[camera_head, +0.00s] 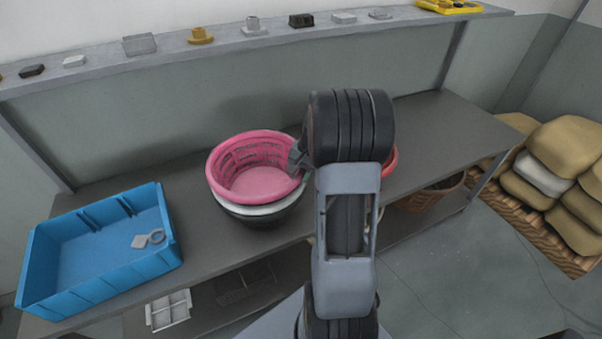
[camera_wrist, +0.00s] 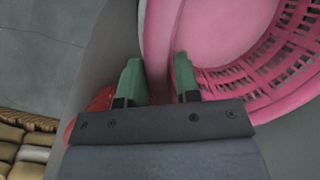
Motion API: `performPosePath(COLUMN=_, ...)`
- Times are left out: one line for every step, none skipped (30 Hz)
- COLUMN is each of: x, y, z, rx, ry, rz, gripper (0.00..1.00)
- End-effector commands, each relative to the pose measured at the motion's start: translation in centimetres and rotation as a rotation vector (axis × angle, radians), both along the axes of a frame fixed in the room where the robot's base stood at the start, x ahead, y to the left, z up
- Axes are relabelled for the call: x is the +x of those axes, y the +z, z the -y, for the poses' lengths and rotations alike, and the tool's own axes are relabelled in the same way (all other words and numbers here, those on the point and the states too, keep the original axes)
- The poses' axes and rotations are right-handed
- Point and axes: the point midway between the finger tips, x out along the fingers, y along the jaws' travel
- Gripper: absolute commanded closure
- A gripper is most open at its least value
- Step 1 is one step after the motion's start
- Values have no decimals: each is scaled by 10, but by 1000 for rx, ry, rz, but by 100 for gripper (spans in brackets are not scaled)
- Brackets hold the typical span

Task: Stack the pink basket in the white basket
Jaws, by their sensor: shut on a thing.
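The pink basket looks seated in or on the white one; any small gap is hard to see. My gripper (camera_head: 299,163) is at the pink basket's right rim, partly hidden by my wrist. In the wrist view, the green fingertips (camera_wrist: 158,73) are shut on the rim of the pink basket (camera_wrist: 225,40), one on each side of its wall.
A blue crate (camera_head: 32,275) with small parts stands at the left of the table. A red container (camera_head: 391,162) is mostly hidden behind my arm. A shelf (camera_head: 285,34) with small parts runs along the back wall. The table's right end (camera_head: 445,125) is clear.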

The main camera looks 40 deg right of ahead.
Motion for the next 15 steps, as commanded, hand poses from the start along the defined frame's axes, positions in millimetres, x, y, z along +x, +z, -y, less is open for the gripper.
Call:
performPosePath(x=0, y=-3, z=0, rx=1, ry=-1, rz=-1, gripper=100)
performPosePath(x=0, y=-4, z=0, rx=1, ry=-1, rz=-1, gripper=100)
performPosePath(x=0, y=-4, z=0, rx=1, ry=0, rz=0, gripper=100)
performPosePath(x=0, y=-5, z=0, rx=1, ry=0, rz=1, gripper=100)
performPosePath(x=0, y=-4, z=0, rx=1, ry=0, rz=1, gripper=100)
performPosePath(x=0, y=-4, z=0, rx=1, ry=0, rz=1, gripper=100)
performPosePath(x=0, y=-4, z=0, rx=1, ry=0, rz=1, gripper=100)
performPosePath(x=0, y=-4, z=0, rx=1, ry=0, rz=1, gripper=100)
performPosePath(x=0, y=-4, z=0, rx=1, ry=0, rz=1, gripper=100)
performPosePath(x=0, y=-5, z=0, rx=1, ry=0, rz=1, gripper=100)
performPosePath(x=0, y=-5, z=0, rx=1, ry=0, rz=1, gripper=100)
performPosePath(x=0, y=-6, z=0, rx=1, ry=0, rz=1, gripper=100)
performPosePath(x=0, y=-7, z=0, rx=1, ry=0, rz=1, gripper=100)
performPosePath(x=0, y=-8, z=0, rx=1, ry=0, rz=1, gripper=100)
performPosePath(x=0, y=-10, z=0, rx=1, ry=0, rz=1, gripper=100)
